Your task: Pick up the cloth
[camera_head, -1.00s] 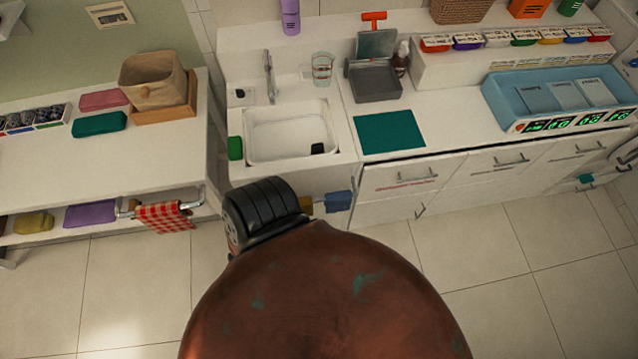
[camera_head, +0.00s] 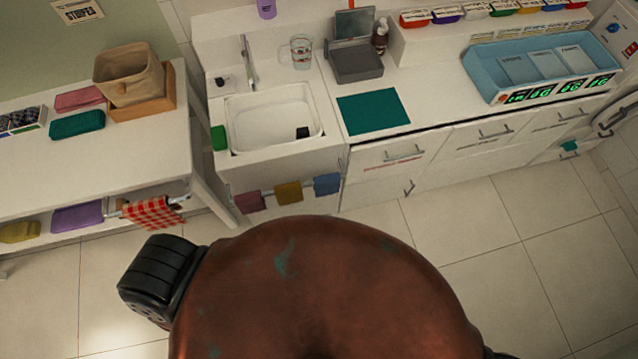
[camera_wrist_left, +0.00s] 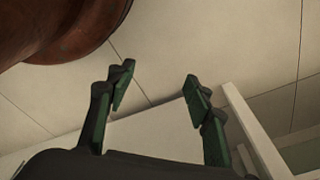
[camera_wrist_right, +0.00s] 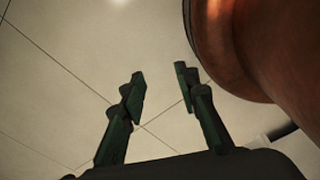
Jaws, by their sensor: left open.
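A red-and-white checkered cloth (camera_head: 152,213) hangs over a rail at the front of the left shelf unit. Three small cloths, dark red (camera_head: 250,202), mustard (camera_head: 289,192) and blue (camera_head: 327,184), hang on a rail below the sink. The frames do not settle which one is the task's cloth. My left gripper (camera_wrist_left: 158,83) is open and empty, with floor and a pale furniture edge beyond it. My right gripper (camera_wrist_right: 160,82) is open and empty above the floor tiles. Neither gripper shows in the head view, and no cloth shows in either wrist view.
The sink (camera_head: 272,118) is between the left shelf unit (camera_head: 150,150) and the counter with a teal mat (camera_head: 373,111). Folded items, a purple one (camera_head: 78,217) among them, lie on the lower shelf. Tiled floor (camera_head: 540,230) is clear at the right.

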